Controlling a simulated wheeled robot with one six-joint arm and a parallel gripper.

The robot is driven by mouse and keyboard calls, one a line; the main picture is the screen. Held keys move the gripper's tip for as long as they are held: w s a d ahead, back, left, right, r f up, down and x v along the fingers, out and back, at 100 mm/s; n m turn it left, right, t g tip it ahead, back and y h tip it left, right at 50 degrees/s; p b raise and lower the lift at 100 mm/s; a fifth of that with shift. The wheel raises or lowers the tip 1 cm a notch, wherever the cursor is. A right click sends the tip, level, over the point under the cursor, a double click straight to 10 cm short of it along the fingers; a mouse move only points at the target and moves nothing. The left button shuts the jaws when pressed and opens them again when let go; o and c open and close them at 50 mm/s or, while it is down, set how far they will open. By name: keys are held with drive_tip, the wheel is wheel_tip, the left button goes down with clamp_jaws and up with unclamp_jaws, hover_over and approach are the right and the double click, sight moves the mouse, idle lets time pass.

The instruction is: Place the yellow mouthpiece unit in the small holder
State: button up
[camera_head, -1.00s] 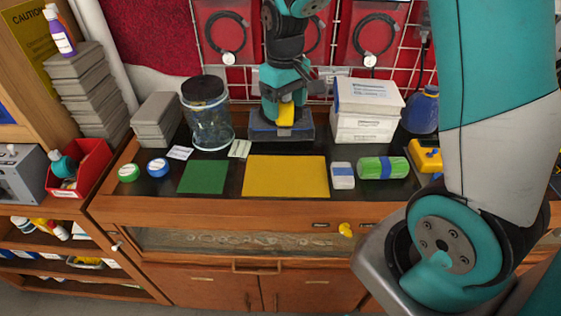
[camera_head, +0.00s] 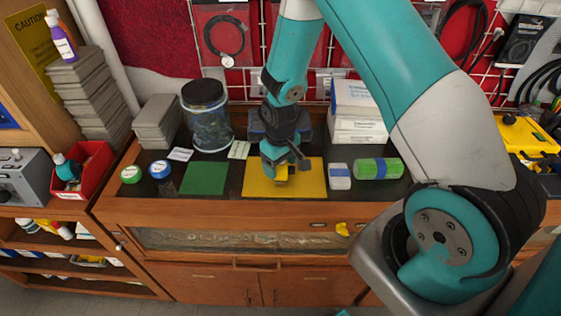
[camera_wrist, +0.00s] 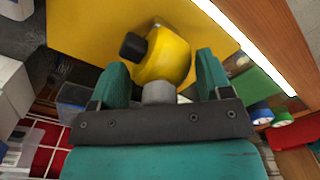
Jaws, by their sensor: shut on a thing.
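The yellow mouthpiece unit (camera_wrist: 168,58) has a rounded body, a black port and a grey cylindrical stem. My gripper (camera_wrist: 162,72) is shut on it, with one teal finger on each side in the wrist view. In the head view my gripper (camera_head: 281,162) points down over the yellow mat (camera_head: 312,184), and the unit is mostly hidden there. I cannot tell the exact gap between unit and mat. A low blue-grey holder (camera_head: 320,128) stands behind the mat, partly hidden by my arm. I cannot tell whether it is the small holder.
A green mat (camera_head: 204,178) lies left of the yellow one. White boxes (camera_head: 358,112) and a clear jar (camera_head: 208,125) stand at the back. Tape rolls (camera_head: 131,174) lie at the left.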

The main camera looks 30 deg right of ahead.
drive_tip(key=shift+f, duration=0.1)
drive_tip(key=o, duration=1.1)
